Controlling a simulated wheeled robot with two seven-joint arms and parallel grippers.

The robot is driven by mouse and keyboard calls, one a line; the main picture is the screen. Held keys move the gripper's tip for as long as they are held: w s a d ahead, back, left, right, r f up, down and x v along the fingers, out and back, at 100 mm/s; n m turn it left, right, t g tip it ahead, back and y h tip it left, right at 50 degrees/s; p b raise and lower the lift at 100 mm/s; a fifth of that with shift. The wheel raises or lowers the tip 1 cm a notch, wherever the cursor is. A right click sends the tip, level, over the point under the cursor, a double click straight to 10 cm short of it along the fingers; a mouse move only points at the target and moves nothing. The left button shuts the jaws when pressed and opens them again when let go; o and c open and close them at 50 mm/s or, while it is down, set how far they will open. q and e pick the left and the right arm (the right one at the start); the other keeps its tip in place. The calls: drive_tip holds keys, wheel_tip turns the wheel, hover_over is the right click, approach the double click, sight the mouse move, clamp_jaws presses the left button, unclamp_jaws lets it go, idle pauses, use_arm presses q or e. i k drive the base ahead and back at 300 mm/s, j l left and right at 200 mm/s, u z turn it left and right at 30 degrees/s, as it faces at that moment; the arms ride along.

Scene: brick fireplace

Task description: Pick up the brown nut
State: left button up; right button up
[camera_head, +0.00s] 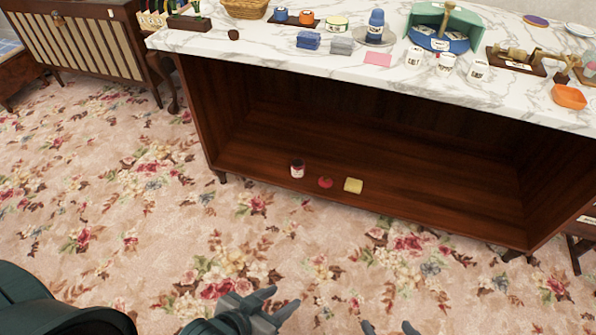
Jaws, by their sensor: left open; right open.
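A small dark brown round thing, which looks like the brown nut (233,34), rests on the marble counter top (270,57) near its left front edge. My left gripper (283,298) is low in the view over the carpet, open and empty, far from the nut. My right gripper (388,327) shows only its fingertips at the bottom edge. It is open with nothing between the tips.
A wooden planter (189,23), a wicker basket (245,9) and blue and grey blocks (308,40) stand near the nut. The open lower shelf (270,155) holds a jar, a red item and a yellow item. Flowered carpet (100,200) lies clear in front.

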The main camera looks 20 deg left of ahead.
sight(233, 35)
drive_tip(key=i+u, duration=0.1)
drive_tip(key=u, duration=0.25)
drive_tip(key=i+l+u, duration=0.15)
drive_tip(key=u, duration=0.2)
drive_tip(key=i+l+u, duration=0.1)
drive_tip(key=u, duration=0.3)
drive_tip(key=i+l+u, duration=0.1)
drive_tip(key=l, duration=0.25)
drive_tip(key=i+l, duration=0.25)
drive_tip(key=i+l+u, duration=0.15)
drive_tip(key=l, duration=0.25)
drive_tip(key=i+l+u, duration=0.1)
drive_tip(key=l, duration=0.25)
drive_tip(key=i, duration=0.05)
